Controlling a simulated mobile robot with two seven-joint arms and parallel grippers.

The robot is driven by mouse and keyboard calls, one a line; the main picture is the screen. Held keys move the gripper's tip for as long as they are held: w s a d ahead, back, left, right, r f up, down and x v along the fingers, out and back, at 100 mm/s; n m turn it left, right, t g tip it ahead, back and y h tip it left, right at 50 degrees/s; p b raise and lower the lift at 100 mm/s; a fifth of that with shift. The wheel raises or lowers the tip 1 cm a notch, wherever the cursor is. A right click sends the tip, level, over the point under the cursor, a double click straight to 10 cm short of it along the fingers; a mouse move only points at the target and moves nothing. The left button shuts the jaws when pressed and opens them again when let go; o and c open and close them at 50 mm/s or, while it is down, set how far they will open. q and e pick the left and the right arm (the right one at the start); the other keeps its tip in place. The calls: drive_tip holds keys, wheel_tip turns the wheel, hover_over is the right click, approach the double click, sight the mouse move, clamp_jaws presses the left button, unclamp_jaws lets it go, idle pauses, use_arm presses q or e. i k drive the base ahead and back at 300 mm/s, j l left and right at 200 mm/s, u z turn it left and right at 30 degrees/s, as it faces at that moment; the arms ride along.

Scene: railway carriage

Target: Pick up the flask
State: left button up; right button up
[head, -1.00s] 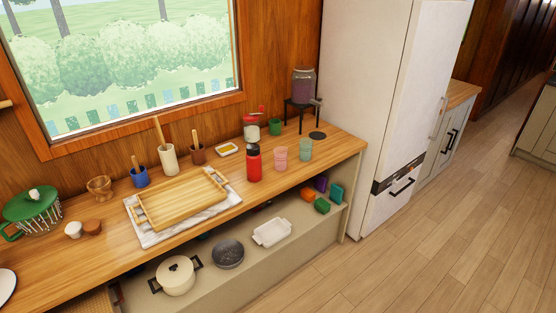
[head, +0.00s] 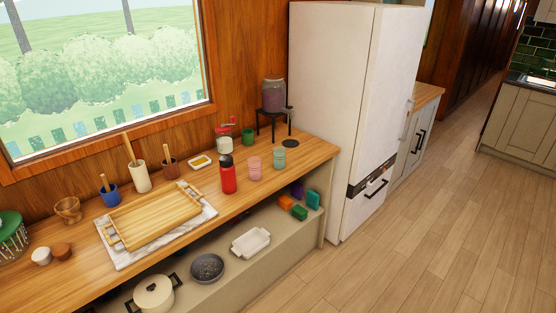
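The flask (head: 228,177) is a red bottle with a black lid. It stands upright on the wooden counter in the head view, between the wooden tray (head: 150,218) on its left and a pink cup (head: 255,168) on its right. It is fully in sight, with nothing in front of it. Neither of my grippers is in view.
A teal cup (head: 279,157), a lidded jar (head: 223,138) and a dispenser on a black stand (head: 273,124) are near the flask. A white fridge (head: 345,110) stands right of the counter (head: 310,157). The wooden floor (head: 400,250) is clear.

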sight(227, 169)
drive_tip(key=i+j+u, duration=0.15)
drive_tip(key=i, duration=0.5)
drive_tip(key=i+j+u, duration=0.1)
drive_tip(key=i, duration=0.6)
